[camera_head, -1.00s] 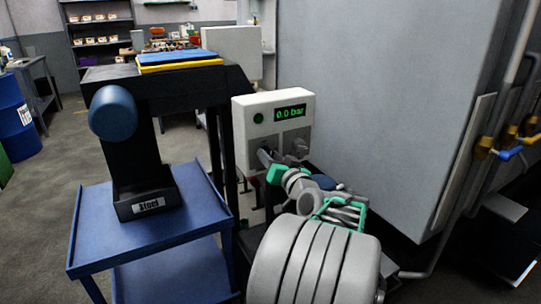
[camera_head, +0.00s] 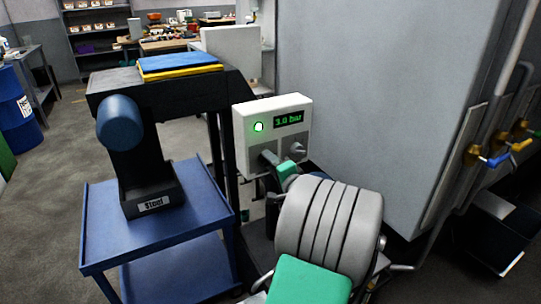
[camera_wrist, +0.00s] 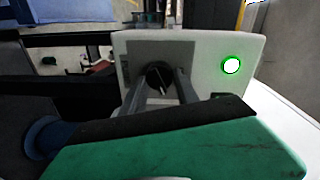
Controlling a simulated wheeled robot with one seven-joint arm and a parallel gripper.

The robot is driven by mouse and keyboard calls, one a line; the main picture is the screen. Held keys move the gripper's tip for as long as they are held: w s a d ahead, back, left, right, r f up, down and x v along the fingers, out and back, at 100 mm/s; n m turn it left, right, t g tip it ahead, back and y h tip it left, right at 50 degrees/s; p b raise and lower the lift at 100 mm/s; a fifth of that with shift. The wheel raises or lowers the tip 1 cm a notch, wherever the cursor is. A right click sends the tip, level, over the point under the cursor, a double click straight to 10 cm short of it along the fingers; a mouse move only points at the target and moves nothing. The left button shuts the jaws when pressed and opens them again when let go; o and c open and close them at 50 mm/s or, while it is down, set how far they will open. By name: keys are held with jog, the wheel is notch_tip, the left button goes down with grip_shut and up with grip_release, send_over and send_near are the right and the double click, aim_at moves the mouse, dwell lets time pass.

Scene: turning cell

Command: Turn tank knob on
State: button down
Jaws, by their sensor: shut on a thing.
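A white control box (camera_head: 242,132) stands in the middle of the head view, with a lit green lamp (camera_head: 258,127) and a display (camera_head: 289,119) that reads 3.0 bar. Two grey panels sit below the display. A grey knob (camera_head: 297,149) shows on the right one. My gripper (camera_head: 269,160) reaches the left panel and hides what is there. In the wrist view, my gripper (camera_wrist: 160,88) has its two fingers on either side of a black knob (camera_wrist: 157,75) with a pale pointer line, shut on it. The lit lamp (camera_wrist: 231,65) shows there too.
A blue cart (camera_head: 195,215) with a black stand labelled Steel (camera_head: 152,203) is close on the left. A large grey cabinet (camera_head: 375,90) stands close on the right, with pipes and coloured valve handles (camera_head: 497,155) beside it. Open floor lies at far left.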

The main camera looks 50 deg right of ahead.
jog(key=m+p, duration=0.4)
jog(key=shift+f+m, duration=0.1)
jog(key=shift+m, duration=0.3)
dwell(0.4)
jog(key=c, duration=0.9)
grip_release()
jog(key=shift+s, duration=0.1)
jog(key=shift+y, duration=0.3)
jog(key=v, duration=0.7)
jog(key=shift+s+a, duration=0.15)
jog(key=shift+s, duration=0.1)
